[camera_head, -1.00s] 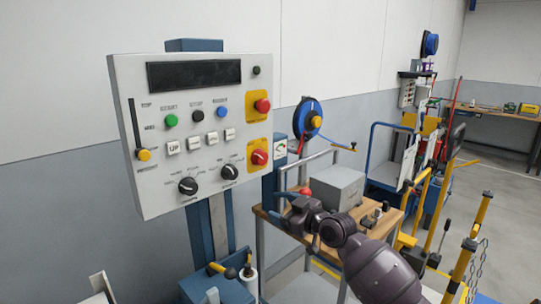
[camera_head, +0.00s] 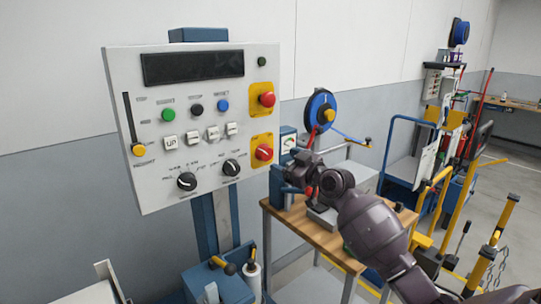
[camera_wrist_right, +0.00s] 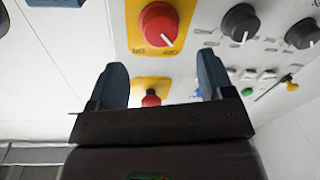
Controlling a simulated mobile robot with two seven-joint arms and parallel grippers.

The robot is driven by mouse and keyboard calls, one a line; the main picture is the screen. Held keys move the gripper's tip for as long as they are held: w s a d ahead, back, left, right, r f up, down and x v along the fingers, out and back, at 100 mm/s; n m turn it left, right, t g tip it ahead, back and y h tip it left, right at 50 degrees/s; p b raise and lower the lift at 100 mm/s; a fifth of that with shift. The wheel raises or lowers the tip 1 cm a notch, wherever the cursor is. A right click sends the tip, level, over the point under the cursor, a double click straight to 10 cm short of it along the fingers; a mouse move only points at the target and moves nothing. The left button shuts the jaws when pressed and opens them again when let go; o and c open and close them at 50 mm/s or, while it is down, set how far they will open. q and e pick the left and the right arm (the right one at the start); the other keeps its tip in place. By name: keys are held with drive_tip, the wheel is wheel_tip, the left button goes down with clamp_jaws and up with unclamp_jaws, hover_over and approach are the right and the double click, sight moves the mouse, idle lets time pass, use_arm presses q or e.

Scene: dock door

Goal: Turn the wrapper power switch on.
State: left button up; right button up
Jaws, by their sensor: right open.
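The wrapper power switch, a red rotary knob (camera_head: 264,153) on a yellow plate, sits at the lower right of the white control panel (camera_head: 150,195). In the right wrist view the red knob (camera_wrist_right: 158,25) appears upside down beyond the fingertips; its white mark points down and slightly right, towards small lettering that looks like OFF. My right gripper (camera_head: 282,178) is just right of and below the panel's corner. Its blue fingers are apart and empty in the wrist view (camera_wrist_right: 162,78), not touching the knob. My left gripper is not in view.
A red mushroom button (camera_head: 267,99) on yellow sits above the switch. Two black dials (camera_head: 187,181) and several push buttons are to the left. A wooden-topped cart (camera_head: 315,232) stands under my right arm, with a blue reel (camera_head: 318,108) behind it.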

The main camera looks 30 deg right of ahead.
sight(268, 155)
drive_tip(key=w, duration=0.4)
drive_tip(key=w+a, duration=0.1)
drive_tip(key=w, duration=0.1)
drive_tip(key=shift+w+a, duration=0.1)
drive_tip(key=shift+w, duration=0.2)
drive_tip(key=c, duration=0.9)
